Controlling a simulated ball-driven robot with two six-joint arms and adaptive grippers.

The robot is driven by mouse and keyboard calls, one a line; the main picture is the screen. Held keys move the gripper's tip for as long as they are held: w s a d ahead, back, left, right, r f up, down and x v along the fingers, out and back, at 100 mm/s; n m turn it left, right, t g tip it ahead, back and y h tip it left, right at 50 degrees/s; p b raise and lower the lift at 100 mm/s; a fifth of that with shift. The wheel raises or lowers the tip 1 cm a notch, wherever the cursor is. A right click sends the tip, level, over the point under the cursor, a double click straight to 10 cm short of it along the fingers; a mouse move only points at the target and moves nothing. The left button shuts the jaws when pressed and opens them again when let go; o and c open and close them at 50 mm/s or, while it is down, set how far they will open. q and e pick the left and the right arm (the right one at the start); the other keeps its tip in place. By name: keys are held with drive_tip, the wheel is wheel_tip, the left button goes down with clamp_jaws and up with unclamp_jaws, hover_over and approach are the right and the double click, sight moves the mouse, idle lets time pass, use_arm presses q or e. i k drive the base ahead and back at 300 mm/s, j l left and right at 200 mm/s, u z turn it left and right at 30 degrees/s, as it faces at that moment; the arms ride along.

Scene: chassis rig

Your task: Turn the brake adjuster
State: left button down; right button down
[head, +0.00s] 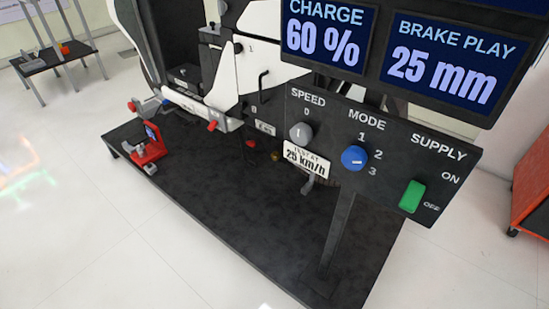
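The chassis rig stands on a dark platform (225,205). No part is labelled as the brake adjuster. A small brass-coloured part (275,155) and a small red part (251,143) sit low under the rig, too small to tell what they are. A red lever end (212,126) sticks out below the white body panel. The brake play display (447,65) reads 25 mm. Neither of my grippers shows.
The control panel (330,130) on a post carries a grey speed knob (301,133), blue mode knob (354,158) and green supply switch (412,196). A red device (148,146) stands at the platform's left end. An orange cabinet (533,190) is at right. The front floor is clear.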

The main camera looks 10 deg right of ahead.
sight(276, 156)
drive_tip(key=z, duration=0.3)
drive_tip(key=i+j+z, duration=0.2)
drive_tip(key=j+z, duration=0.15)
drive_tip(key=z, duration=0.15)
drive_tip(key=i+j+z, duration=0.15)
drive_tip(key=j+z, duration=0.35)
drive_tip(key=l, duration=0.1)
